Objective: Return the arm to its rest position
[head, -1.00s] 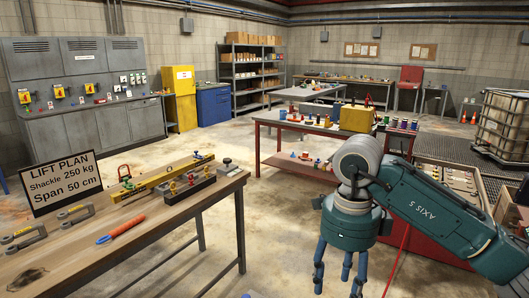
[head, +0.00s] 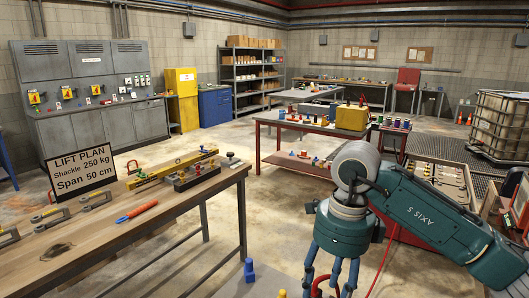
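My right arm (head: 430,215) comes in from the right edge, teal with a grey elbow, and bends down to its gripper (head: 332,285). Its blue fingers hang downward, spread apart, with the tips cut off by the bottom edge. A red curved piece (head: 318,283) shows beside the fingers; I cannot tell whether it touches them. I see nothing clearly held. My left arm and gripper are not in view.
A red-framed table (head: 270,125) with coloured parts stands behind my gripper. A drawer unit (head: 440,172) is close to the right arm. A blue piece (head: 249,270) stands on a low grey surface at bottom centre. Open floor (head: 225,205) lies between bench and table.

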